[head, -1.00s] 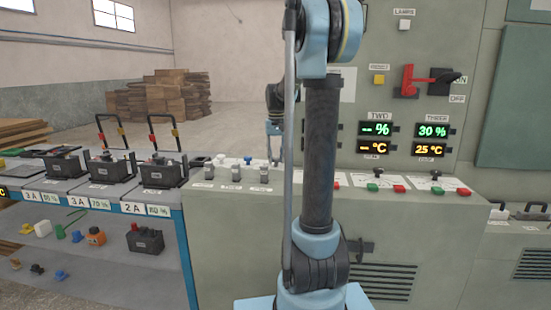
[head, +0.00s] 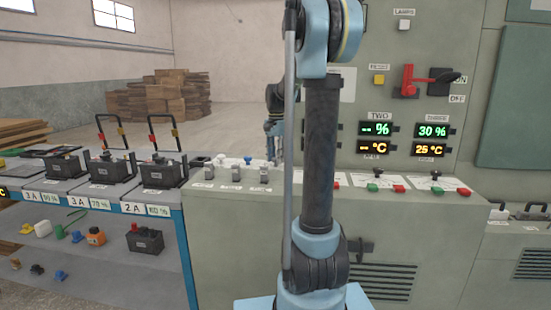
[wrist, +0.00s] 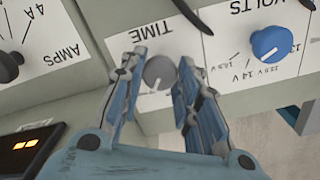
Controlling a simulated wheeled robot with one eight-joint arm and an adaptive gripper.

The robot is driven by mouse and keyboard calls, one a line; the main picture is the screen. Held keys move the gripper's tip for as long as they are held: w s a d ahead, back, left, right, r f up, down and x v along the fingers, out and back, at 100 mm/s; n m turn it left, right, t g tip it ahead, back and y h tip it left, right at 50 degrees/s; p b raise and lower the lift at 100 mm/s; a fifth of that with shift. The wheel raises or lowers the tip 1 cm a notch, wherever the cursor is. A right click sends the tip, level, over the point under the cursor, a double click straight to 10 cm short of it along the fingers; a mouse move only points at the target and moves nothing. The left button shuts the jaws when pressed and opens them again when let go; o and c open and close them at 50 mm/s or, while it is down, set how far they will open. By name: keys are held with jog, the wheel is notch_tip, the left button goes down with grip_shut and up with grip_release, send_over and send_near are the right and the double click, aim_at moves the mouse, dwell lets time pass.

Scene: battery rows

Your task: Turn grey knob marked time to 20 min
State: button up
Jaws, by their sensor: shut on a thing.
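The grey knob (wrist: 159,73) sits on a white panel label reading TIME, upside down in the wrist view. My gripper (wrist: 160,60) has a blue-and-grey finger on each side of this knob and is shut on it. The fingers cover much of the scale around the knob, so its setting cannot be read. In the head view my gripper (head: 272,142) is over the sloping console top, partly behind my arm. I cannot make out the grey knob there.
A blue knob (wrist: 271,44) marked VOLTS is beside the TIME label, and an AMPS dial (wrist: 12,64) is on the other side. A red lever switch (head: 408,80) is on the tall cabinet. Batteries (head: 163,172) stand on the left bench.

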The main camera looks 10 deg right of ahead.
jog(key=shift+w+r+m, duration=0.1)
jog(key=shift+w+m, duration=0.1)
jog(key=shift+m, duration=0.1)
jog(key=o, duration=1.1)
jog(key=shift+s, duration=0.1)
notch_tip(320, 180, up, 12)
jog(key=shift+f, duration=0.1)
